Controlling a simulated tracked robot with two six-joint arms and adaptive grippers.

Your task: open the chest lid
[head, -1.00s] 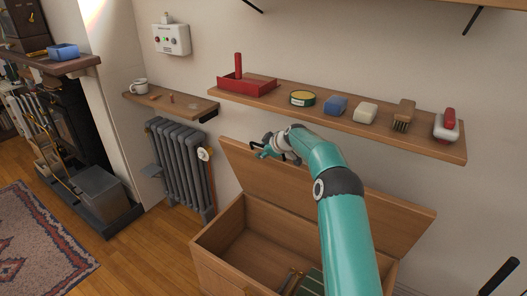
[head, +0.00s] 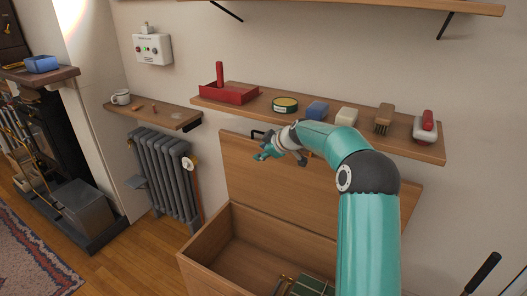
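The wooden chest (head: 205,250) stands against the wall at the bottom centre of the head view. Its lid (head: 238,172) is raised and leans back steeply towards the wall. My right arm hides the lid's right part. My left gripper is out of view.
A wall shelf (head: 300,112) just above the lid holds a red tray (head: 229,93), a tin, a blue block, a brush and more. A radiator (head: 163,175) stands left of the chest under a small shelf. Green and brass-coloured items (head: 308,286) lie inside the chest.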

